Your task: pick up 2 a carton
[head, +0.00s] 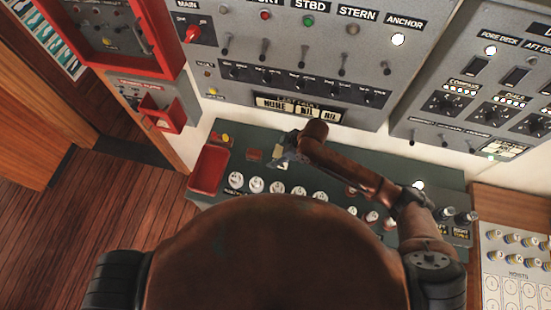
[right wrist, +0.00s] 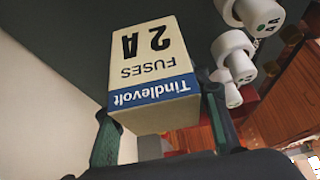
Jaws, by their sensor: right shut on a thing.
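The 2 A carton (right wrist: 150,60) is a cream box with a blue band, marked "FUSES 2 A" and "Tindlevolt", upside down in the right wrist view. My right gripper (right wrist: 161,112) is shut on it, one finger on each side. In the head view my right gripper (head: 284,155) is over the back part of the green console top. The carton shows there only as a small pale patch (head: 282,165), partly hidden by the gripper. I cannot tell whether it touches the console. My left gripper is not in view.
A red tray (head: 208,168) stands at the console's left end. Several white round fuses (head: 236,181) line the green console top (head: 335,180); some show close beside the carton in the right wrist view (right wrist: 233,55). A small brown-red box (head: 255,154) lies left of my gripper. The grey switch panel (head: 290,60) rises behind.

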